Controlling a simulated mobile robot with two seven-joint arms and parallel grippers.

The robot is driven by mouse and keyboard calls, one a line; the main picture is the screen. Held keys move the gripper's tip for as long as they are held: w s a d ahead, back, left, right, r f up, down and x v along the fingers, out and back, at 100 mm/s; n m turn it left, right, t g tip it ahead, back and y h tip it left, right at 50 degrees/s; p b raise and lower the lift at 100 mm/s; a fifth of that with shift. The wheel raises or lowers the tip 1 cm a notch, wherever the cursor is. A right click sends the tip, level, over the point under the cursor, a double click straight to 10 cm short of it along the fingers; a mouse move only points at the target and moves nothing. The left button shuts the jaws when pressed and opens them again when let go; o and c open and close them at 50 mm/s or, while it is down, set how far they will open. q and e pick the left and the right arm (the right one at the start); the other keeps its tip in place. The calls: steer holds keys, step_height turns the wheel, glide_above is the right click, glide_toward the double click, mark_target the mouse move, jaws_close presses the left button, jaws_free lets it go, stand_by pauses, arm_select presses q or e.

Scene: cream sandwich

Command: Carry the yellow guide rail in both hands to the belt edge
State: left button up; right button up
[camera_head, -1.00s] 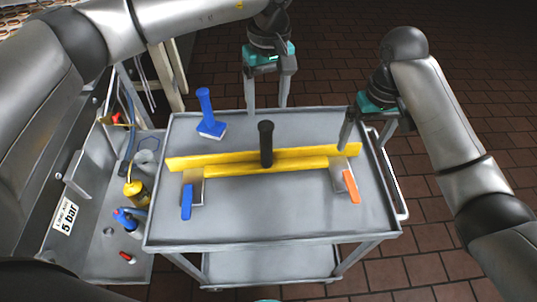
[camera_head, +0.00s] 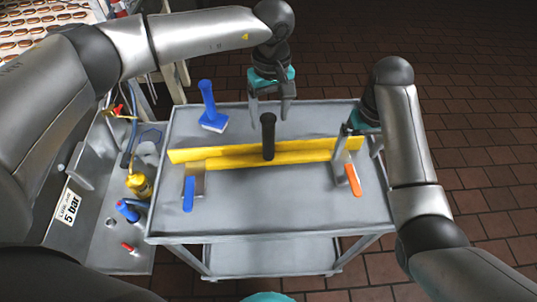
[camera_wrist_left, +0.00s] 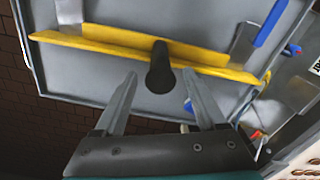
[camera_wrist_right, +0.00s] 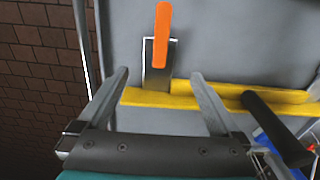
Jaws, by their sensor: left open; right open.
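The yellow guide rail (camera_head: 225,158) lies across the grey cart top, with a black upright handle (camera_head: 268,137) near its middle. It also shows in the left wrist view (camera_wrist_left: 110,42) and the right wrist view (camera_wrist_right: 180,99). My left gripper (camera_head: 270,115) is open and empty just behind the black handle; in the left wrist view the handle appears between and beyond its fingertips. My right gripper (camera_head: 350,130) is open over the rail's right end. In the right wrist view its fingers straddle a stretch of the rail; contact cannot be told.
A blue-handled scraper (camera_head: 188,192) and an orange-handled scraper (camera_head: 353,178) lie by the rail's ends. A blue brush (camera_head: 210,108) stands behind the rail. The cart (camera_head: 270,218) has a clear front area. A side tray at left holds a yellow bottle (camera_head: 139,185). A belt with food (camera_head: 40,32) is far left.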

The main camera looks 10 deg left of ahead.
mark_target(269, 139)
arm_select(q)
step_height(269, 139, down, 9)
steer(key=shift+s+a, duration=0.1)
arm_select(e)
step_height(269, 139, down, 9)
steer(key=shift+r, duration=0.1)
arm_select(q)
steer(key=shift+c, duration=0.3)
arm_select(e)
steer(key=shift+c, duration=0.4)
arm_select(q)
steer(key=c, duration=1.1)
arm_select(e)
steer(key=c, duration=1)
jaws_close()
arm_select(q)
steer(key=shift+r, duration=0.1)
